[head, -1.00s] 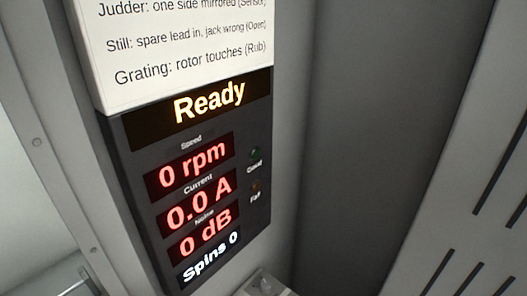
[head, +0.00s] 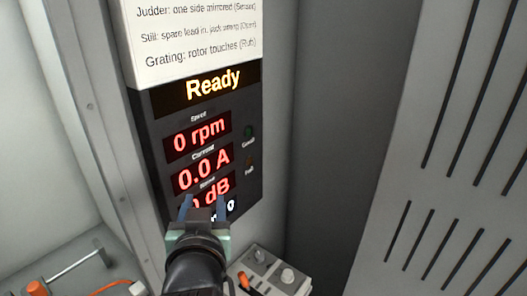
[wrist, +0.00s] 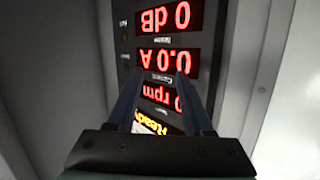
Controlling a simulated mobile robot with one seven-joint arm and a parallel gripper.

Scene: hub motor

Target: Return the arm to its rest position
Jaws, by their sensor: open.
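My gripper (head: 203,208) is at the lower middle of the head view, in front of the lower part of the dark display panel (head: 250,125). Its two blue fingers are apart with nothing between them. In the wrist view the open fingers (wrist: 160,95) point toward the same panel (wrist: 125,25), which appears upside down. I cannot tell the exact gap between fingertips and panel. The panel reads Ready, 0 rpm, 0.0 A and 0 dB. My gripper covers part of its bottom lines.
A white card (head: 195,35) with fault notes is above the panel. A small grey box (head: 268,268) with knobs and an orange lever is right of my gripper. A slotted grey panel (head: 440,150) stands at right. An orange part (head: 38,287) and a metal bar (head: 75,262) are at lower left.

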